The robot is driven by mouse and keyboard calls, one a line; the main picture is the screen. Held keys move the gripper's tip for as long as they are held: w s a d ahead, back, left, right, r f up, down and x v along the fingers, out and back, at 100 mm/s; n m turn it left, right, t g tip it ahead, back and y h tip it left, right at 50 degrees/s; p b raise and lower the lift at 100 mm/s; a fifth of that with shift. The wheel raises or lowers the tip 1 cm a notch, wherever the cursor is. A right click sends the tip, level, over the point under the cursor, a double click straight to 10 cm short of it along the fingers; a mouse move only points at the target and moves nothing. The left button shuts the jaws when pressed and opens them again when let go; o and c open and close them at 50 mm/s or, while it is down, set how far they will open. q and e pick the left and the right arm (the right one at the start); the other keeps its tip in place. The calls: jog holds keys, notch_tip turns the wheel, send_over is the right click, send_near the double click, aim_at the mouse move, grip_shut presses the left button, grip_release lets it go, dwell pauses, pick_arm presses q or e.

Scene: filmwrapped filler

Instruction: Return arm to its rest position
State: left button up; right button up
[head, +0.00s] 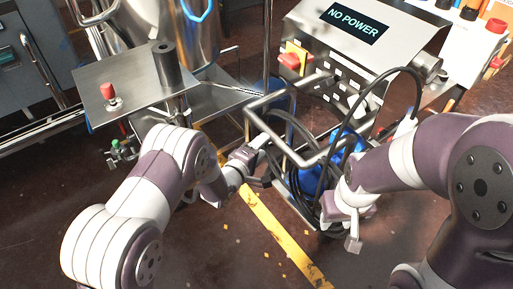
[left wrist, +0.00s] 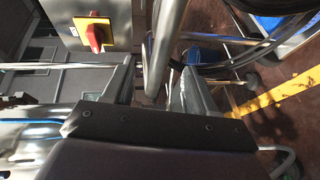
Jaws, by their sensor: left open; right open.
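My left gripper (head: 262,163) is open beside the bent metal tube frame (head: 296,155) at the front of the machine. In the left wrist view the left gripper (left wrist: 152,75) has its two fingers apart, and a metal tube (left wrist: 158,50) shows in the gap between them. I cannot tell whether it touches a finger. My right gripper (head: 345,228) hangs low at the right, beside black looped cables (head: 312,190). Its jaws are open and no held object shows. Its fingers are partly hidden.
The machine's "NO POWER" display (head: 353,22) and red rotary switch (head: 293,59) stand behind the grippers. A steel table (head: 125,92) with a red button (head: 109,91) is at the left. A yellow floor line (head: 285,240) runs across open brown floor in front.

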pick_arm(q)
jog(key=shift+v, duration=1.15)
